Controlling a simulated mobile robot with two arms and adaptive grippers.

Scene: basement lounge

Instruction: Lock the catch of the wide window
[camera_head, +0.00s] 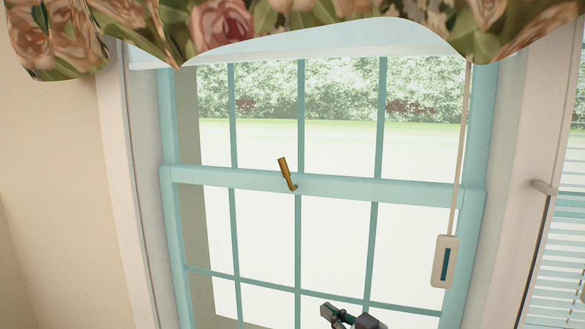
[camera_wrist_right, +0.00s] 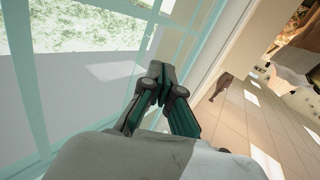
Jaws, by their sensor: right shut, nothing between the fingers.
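The wide window (camera_head: 322,185) fills the middle of the head view, with teal sashes and thin grid bars. Its brass catch (camera_head: 286,172) sits on the teal meeting rail near the middle. The catch's handle tilts up and slightly left from its base. My right gripper (camera_head: 350,317) shows at the bottom edge of the head view, below and to the right of the catch, apart from it. In the right wrist view my right gripper (camera_wrist_right: 161,82) is shut and empty in front of the window panes. The catch does not show in that view. My left gripper is not in view.
A blind cord with a pale pull box (camera_head: 445,262) hangs before the window's right side. A floral valance (camera_head: 300,22) covers the top. A second window with slatted blinds (camera_head: 558,265) stands at the right. The space between my right gripper and the catch looks clear.

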